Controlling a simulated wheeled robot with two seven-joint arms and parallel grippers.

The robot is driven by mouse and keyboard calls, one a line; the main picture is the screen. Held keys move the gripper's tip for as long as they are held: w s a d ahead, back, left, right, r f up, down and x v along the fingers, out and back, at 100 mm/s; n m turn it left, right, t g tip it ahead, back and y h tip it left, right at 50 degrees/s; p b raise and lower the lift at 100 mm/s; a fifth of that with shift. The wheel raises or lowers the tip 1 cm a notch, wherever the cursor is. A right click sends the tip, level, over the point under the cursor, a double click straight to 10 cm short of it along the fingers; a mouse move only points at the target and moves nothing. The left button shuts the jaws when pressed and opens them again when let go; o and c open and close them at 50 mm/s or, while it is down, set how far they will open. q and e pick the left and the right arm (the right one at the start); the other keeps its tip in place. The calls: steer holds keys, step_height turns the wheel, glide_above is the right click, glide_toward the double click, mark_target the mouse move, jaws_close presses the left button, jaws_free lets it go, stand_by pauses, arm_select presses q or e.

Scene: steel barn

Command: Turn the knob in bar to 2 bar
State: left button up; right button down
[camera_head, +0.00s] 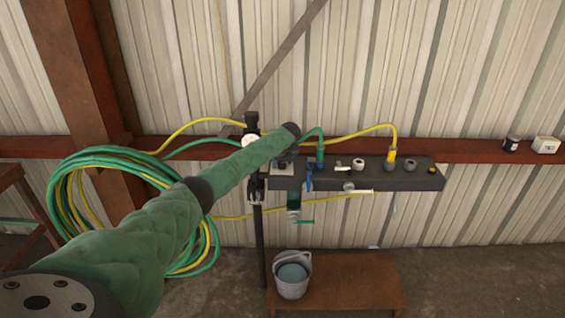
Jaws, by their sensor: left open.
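A black knob (252,119) stands at the top of a regulator on the left end of the pipework. A small round white-faced gauge (249,141) sits just below it; its reading is too small to make out. My left arm, in a green sleeve, reaches in from the lower left and covers part of the regulator. My right gripper is out of view.
A dark manifold bar (425,179) with valves and hose fittings runs right of the regulator. Green and yellow hoses (105,157) hang coiled at left. A bucket (292,278) stands on a brown bench (365,280) below. A jar and white box sit on the red rail (470,151).

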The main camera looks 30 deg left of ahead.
arm_select(q)
steer(key=c, duration=1)
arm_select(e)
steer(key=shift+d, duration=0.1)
arm_select(q)
steer(key=shift+n, duration=0.4)
steer(key=shift+w+d+n+g, duration=0.15)
steer(key=shift+n+g, duration=0.35)
steer(key=shift+n, duration=0.5)
steer(key=n+g+b, duration=0.1)
steer(key=n, duration=0.1)
steer(key=shift+n+y, duration=0.3)
steer(key=shift+n, duration=0.1)
steer(key=n+b, duration=0.1)
steer(key=n, duration=0.1)
steer(key=n+g+b, duration=0.1)
steer(key=n, duration=0.1)
steer(key=shift+w+f+g, duration=0.1)
steer(key=shift+w+g, duration=0.05)
steer(key=shift+g, duration=0.15)
steer(key=shift+n+g+b, duration=0.3)
steer(key=shift+n+b, duration=0.15)
steer(key=shift+n, duration=0.25)
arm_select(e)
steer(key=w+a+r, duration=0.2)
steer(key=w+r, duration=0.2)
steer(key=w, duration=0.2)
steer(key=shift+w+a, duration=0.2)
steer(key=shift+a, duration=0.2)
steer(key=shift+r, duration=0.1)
